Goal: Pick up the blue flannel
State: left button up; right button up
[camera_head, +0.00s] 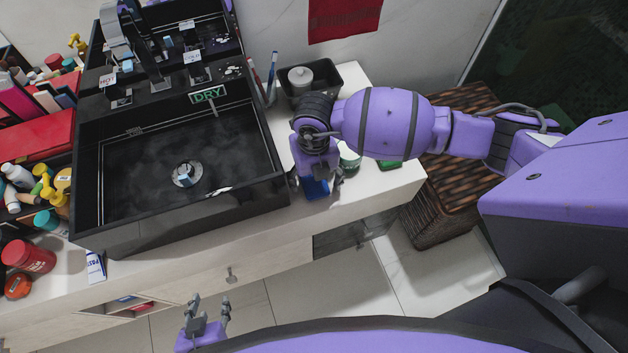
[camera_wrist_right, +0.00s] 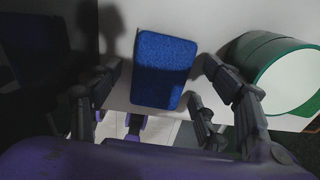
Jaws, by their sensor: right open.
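The blue flannel (camera_head: 316,188) lies at the front edge of the white counter, right of the black sink, partly hidden by my right gripper (camera_head: 315,180). In the right wrist view the flannel (camera_wrist_right: 162,68) is a blue rounded block between the spread fingers of my right gripper (camera_wrist_right: 162,82). The fingers are open, one on each side, with visible gaps to it. My left gripper (camera_head: 209,303) is open and empty, low in front of the counter drawers.
A green-and-white round container (camera_head: 349,160) stands close right of the flannel and also shows in the wrist view (camera_wrist_right: 285,80). The black sink (camera_head: 190,165) is to the left. A black tray (camera_head: 328,77) sits behind. A wicker basket (camera_head: 445,205) stands on the floor at right.

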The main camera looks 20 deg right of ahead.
jog(key=shift+w, duration=0.1)
jog(key=c, duration=1)
jog(key=shift+r, duration=0.15)
jog(key=shift+c, duration=0.2)
jog(key=shift+r, duration=0.6)
jog(key=s+a+r+p, duration=0.1)
jog(key=s+a+r, duration=0.4)
jog(key=s+r, duration=0.6)
jog(key=shift+s+r, duration=0.3)
jog(key=shift+s, duration=0.85)
jog(key=shift+d, duration=0.1)
